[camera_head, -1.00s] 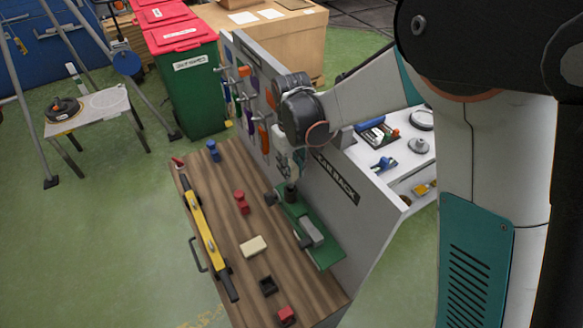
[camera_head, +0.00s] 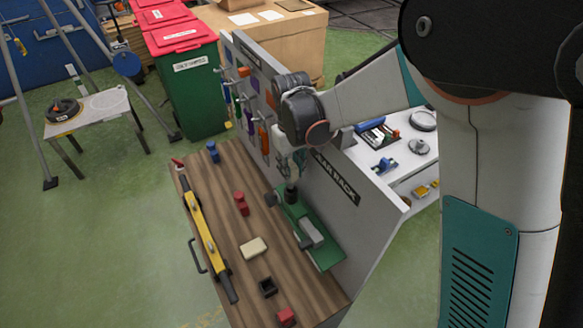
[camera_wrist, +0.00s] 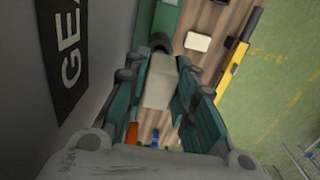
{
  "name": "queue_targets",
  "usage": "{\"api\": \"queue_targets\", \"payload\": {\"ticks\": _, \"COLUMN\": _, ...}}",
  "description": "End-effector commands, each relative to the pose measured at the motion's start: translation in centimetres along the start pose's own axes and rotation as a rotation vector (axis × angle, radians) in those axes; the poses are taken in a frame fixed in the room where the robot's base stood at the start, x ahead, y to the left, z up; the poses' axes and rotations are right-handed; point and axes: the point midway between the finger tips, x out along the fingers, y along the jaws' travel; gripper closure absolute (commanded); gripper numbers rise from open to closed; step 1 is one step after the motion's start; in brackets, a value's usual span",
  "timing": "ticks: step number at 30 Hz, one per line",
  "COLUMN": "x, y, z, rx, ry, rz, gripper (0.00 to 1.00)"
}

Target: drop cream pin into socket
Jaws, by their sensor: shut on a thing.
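The cream pin (camera_wrist: 159,82) is a pale, blocky piece between my gripper's (camera_wrist: 160,90) teal fingers in the wrist view, with the fingers shut on it. Its far end points at a dark round opening (camera_wrist: 160,42) beside the green fixture (camera_wrist: 168,17); I cannot tell whether the end is inside or just above it. In the head view my gripper (camera_head: 291,180) hangs over the back end of the green fixture (camera_head: 327,256), close to the rack panel. The pin is hard to make out there.
The upright grey rack panel (camera_head: 345,222) stands close beside my gripper. On the wooden bench (camera_head: 222,170) are a cream block (camera_head: 253,247), a red piece (camera_head: 241,203), a black square holder (camera_head: 267,287) and a yellow level (camera_head: 203,232). A grey block (camera_head: 312,231) sits on the fixture.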

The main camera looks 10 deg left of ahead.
Motion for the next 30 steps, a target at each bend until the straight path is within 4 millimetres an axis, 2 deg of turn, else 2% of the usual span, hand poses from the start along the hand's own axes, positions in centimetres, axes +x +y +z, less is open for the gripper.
{"api": "queue_targets", "payload": {"ticks": 30, "x": 2.2, "y": 0.0, "z": 0.0, "rx": 0.000, "ry": 0.000, "rz": 0.000, "gripper": 1.00}}
